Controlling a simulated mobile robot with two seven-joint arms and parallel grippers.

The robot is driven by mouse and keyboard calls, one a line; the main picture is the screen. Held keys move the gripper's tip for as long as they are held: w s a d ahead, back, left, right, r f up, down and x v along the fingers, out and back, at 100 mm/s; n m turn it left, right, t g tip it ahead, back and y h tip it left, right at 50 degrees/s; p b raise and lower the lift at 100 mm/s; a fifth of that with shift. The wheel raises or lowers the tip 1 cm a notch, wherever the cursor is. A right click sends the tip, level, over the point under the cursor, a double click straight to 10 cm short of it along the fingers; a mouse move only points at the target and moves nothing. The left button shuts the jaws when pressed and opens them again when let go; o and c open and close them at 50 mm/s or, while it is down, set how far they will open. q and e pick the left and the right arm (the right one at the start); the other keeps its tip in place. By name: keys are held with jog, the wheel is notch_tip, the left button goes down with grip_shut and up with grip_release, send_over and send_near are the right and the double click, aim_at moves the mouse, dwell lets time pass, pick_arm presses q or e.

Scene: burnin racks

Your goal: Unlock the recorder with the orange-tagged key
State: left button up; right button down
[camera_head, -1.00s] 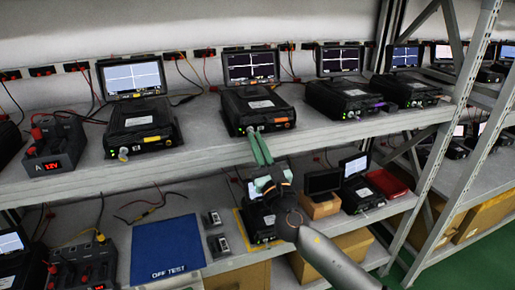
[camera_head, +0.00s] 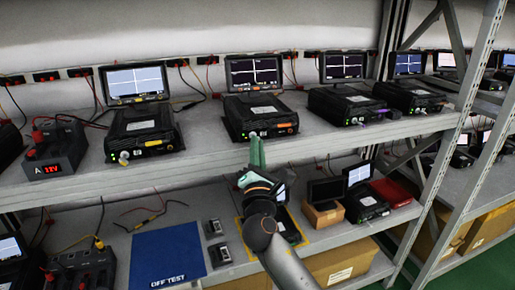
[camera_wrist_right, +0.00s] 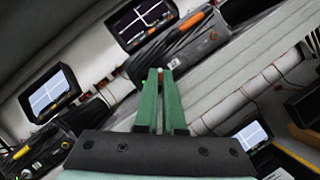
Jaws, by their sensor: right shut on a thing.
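My right gripper (camera_head: 257,152) reaches up from the lower shelf to the front of the middle black recorder (camera_head: 258,113) on the upper shelf. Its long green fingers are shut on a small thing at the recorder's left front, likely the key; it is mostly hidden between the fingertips. An orange tag or label (camera_head: 284,126) shows on the recorder's front, right of the fingertips. My left gripper is not in view.
Another recorder (camera_head: 143,132) stands to the left and more (camera_head: 345,106) to the right on the upper shelf. The lower shelf holds a blue OFF TEST mat (camera_head: 167,252), a small box (camera_head: 324,214) and a red case (camera_head: 391,191). The shelf edge (camera_head: 190,171) lies beside my fingers.

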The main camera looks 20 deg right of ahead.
jog(key=shift+m+g+h, duration=0.3)
jog(key=shift+m, duration=0.4)
jog(key=c, duration=1.3)
grip_release()
